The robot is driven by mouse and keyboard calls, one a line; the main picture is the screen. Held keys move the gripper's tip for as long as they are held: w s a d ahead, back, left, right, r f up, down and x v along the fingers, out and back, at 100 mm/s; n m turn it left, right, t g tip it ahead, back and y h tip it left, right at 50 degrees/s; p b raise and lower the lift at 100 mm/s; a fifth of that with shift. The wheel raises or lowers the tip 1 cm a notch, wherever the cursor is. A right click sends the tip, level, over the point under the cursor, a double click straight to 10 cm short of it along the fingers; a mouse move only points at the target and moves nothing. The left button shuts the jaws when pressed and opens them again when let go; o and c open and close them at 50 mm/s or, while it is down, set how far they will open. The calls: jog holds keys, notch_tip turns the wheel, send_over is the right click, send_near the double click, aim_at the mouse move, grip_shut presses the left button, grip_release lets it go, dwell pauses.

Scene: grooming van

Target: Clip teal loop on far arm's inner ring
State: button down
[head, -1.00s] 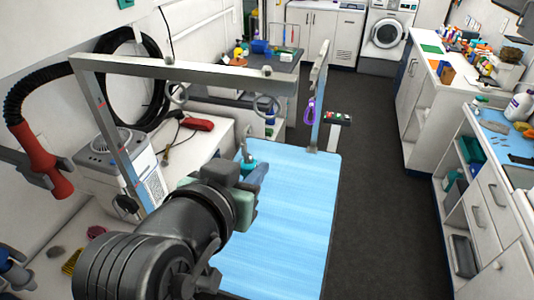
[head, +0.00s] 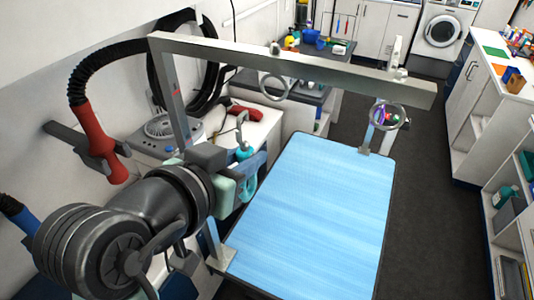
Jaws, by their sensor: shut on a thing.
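My gripper (head: 240,175) is shut on the teal loop at the left of the table, below the overhead bar. The teal loop (head: 249,190) hangs down at the gripper; a teal body (head: 244,152) and a metal hook-like clip (head: 241,124) stand above it. A long grey bar (head: 320,68) crosses over the blue-topped table (head: 310,210). One ring (head: 274,98) hangs near the bar's middle and another ring (head: 402,124) near its right end. The loop is apart from both rings. My wrist hides part of the grip.
A grey post (head: 173,100) carries the bar's left end; a second post (head: 368,142) stands at the table's far edge. A purple item (head: 380,117) shows behind the right ring. A red dryer nozzle on a black hose (head: 98,140) hangs at left. The air above the tabletop is clear.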

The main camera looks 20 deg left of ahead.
jog(key=shift+w+d, duration=0.25)
jog(key=shift+w, duration=0.7)
jog(key=r+b+x, duration=0.1)
jog(key=x, duration=0.5)
jog(key=shift+w, duration=0.7)
jog(key=shift+a, duration=0.1)
jog(key=c, duration=0.6)
grip_release()
jog(key=shift+p+v, duration=1.3)
jog(key=shift+v, duration=2.2)
